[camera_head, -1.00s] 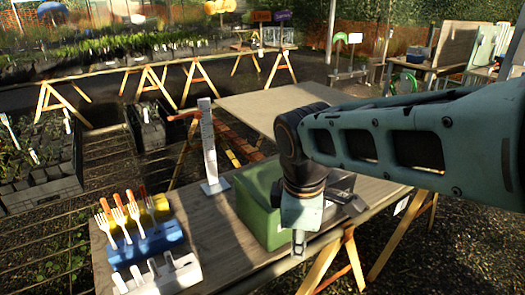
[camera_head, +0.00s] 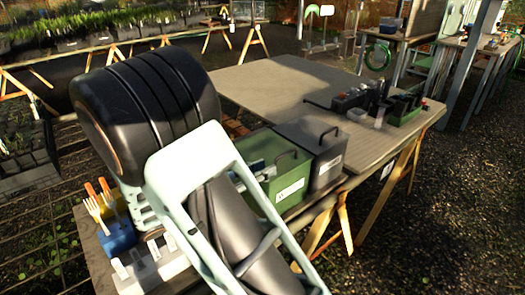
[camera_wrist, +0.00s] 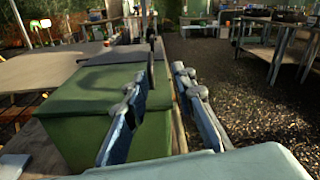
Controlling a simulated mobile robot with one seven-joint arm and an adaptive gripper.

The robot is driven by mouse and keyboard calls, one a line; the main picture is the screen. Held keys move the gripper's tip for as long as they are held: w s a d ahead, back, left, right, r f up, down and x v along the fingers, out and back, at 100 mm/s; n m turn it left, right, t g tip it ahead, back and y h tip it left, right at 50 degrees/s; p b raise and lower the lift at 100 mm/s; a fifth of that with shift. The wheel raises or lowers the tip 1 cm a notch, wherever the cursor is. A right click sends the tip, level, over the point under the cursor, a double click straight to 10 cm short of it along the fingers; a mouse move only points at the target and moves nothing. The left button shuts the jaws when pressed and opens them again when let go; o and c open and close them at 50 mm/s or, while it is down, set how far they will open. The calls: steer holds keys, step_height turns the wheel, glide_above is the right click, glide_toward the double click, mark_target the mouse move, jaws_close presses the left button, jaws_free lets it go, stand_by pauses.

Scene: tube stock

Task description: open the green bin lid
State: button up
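The green bin (camera_head: 261,152) stands on the wooden table with its lid down and a dark loop handle (camera_head: 281,164) on top. A white label is on its front. In the wrist view the green bin (camera_wrist: 75,118) fills the left, and the dark handle (camera_wrist: 151,68) stands upright just beyond the fingertips. My gripper (camera_wrist: 160,74) is open, its two blue-grey fingers apart with nothing clearly between them. The left finger overlaps the bin in the picture; the right one shows over the table edge and gravel. In the head view my arm hides most of the gripper.
A grey bin (camera_head: 312,135) with a similar handle stands right behind the green one. A blue holder (camera_head: 119,238) with forks and a white rack (camera_head: 152,268) are at the near left. Black trays (camera_head: 352,99) stand farther back on the table.

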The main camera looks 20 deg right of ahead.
mark_target(280, 157)
steer(key=shift+t, duration=0.4)
steer(key=x, duration=0.5)
steer(key=w+b+x, duration=0.1)
steer(key=x, duration=0.4)
steer(key=shift+a, duration=0.2)
steer(key=shift+f, duration=0.1)
jaws_close()
